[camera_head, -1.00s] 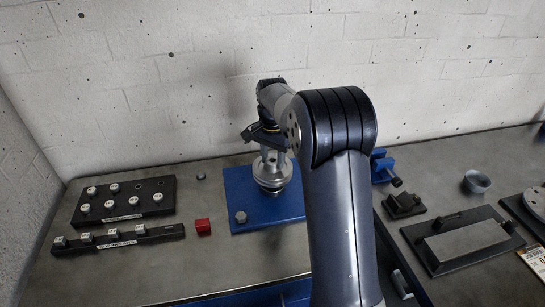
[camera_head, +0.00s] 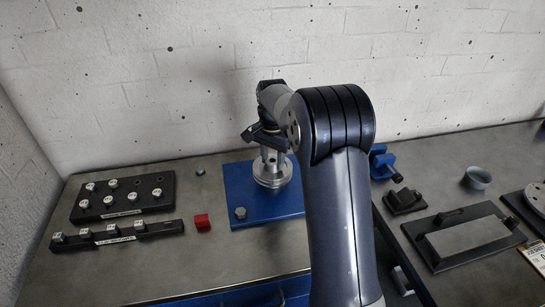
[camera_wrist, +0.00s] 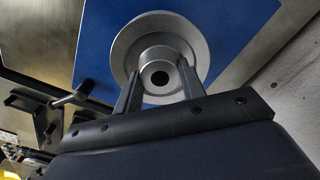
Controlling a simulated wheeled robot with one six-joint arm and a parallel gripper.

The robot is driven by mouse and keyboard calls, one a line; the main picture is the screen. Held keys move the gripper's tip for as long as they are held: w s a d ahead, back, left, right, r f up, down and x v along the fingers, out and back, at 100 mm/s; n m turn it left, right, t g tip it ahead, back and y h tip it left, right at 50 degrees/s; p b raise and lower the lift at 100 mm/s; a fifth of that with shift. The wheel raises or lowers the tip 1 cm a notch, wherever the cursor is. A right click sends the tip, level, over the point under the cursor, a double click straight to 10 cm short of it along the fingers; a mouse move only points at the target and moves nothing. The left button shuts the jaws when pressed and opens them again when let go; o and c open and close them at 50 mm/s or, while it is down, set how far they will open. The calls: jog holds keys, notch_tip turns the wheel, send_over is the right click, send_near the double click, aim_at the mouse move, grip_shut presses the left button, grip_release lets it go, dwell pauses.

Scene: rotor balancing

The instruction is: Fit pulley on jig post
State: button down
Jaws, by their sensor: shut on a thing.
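The silver pulley (camera_head: 273,173) is upright, low over the blue jig plate (camera_head: 245,192) in the head view. In the wrist view the pulley (camera_wrist: 122,50) shows its wide round flange and a narrower hub with a dark centre hole. My gripper (camera_wrist: 160,78) is shut on the pulley's hub, one finger on each side. In the head view my gripper (camera_head: 268,138) is above the pulley, partly hidden by my arm. The jig post is hidden under the pulley. I cannot tell whether the pulley rests on its seat.
A hex-headed piece (camera_head: 240,212) is at the plate's front left corner. A blue clamp (camera_head: 383,164), a grey cup (camera_head: 478,178) and a black-framed plate (camera_head: 468,238) are to the right.

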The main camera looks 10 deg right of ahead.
jog(key=shift+f+b, duration=0.45)
jog(key=shift+f, duration=0.45)
jog(key=c, duration=0.8)
grip_release()
jog(key=shift+f, duration=0.15)
jog(key=shift+c, duration=0.7)
notch_tip(320, 180, up, 6)
jog(key=p, duration=0.5)
